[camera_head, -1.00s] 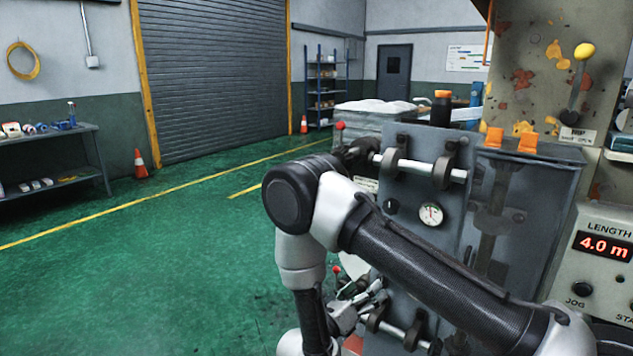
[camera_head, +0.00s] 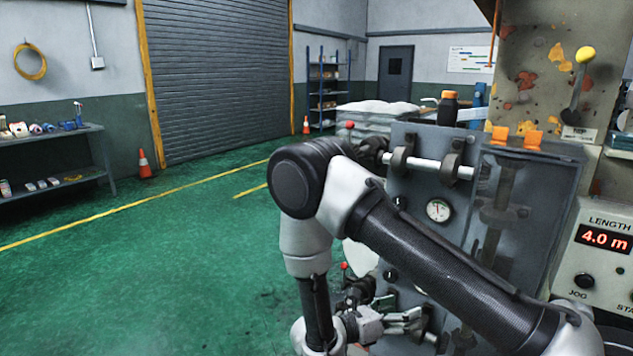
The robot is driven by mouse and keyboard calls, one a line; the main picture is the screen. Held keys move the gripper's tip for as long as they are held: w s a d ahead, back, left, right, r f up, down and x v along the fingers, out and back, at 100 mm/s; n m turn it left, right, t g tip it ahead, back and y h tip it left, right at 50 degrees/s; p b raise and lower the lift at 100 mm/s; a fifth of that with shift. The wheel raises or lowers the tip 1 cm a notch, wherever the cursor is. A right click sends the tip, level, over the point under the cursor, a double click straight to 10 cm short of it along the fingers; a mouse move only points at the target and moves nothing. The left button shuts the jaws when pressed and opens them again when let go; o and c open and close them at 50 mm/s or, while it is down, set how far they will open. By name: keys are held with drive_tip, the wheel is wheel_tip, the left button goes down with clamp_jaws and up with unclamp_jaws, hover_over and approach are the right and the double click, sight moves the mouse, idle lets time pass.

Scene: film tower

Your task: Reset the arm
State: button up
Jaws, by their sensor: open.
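My arm crosses the lower middle of the head view, bent at the elbow, with its forearm hanging down. My gripper (camera_head: 405,321) is at the bottom, pointing right, with its fingers apart and nothing seen between them. It is in front of the lower part of the grey machine panel (camera_head: 415,262), near the lower roller shaft. I cannot tell whether it touches the panel.
The grey machine carries a gauge (camera_head: 439,210) and an upper roller shaft (camera_head: 437,167). A control box with a length display (camera_head: 604,239) stands at the right. A shelf (camera_head: 60,155) and a cone (camera_head: 144,164) are at the left. Green floor (camera_head: 150,270) is open there.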

drive_tip(key=s+d+r+m+y, duration=0.5)
drive_tip(key=s+r+m, duration=0.1)
drive_tip(key=r+m, duration=0.3)
drive_tip(key=s+d+r+m+g+y, duration=0.1)
drive_tip(key=s+d+r+m+y, duration=0.4)
drive_tip(key=r+m, duration=0.4)
drive_tip(key=s+d+r+m+g+y, duration=0.1)
drive_tip(key=s+d+r+m+y, duration=0.4)
drive_tip(key=r, duration=0.9)
drive_tip(key=s+m, duration=0.3)
drive_tip(key=m, duration=0.1)
drive_tip(key=shift+d+y, duration=0.3)
drive_tip(key=shift+y, duration=0.1)
drive_tip(key=shift+s+g, duration=0.1)
drive_tip(key=shift+g, duration=0.2)
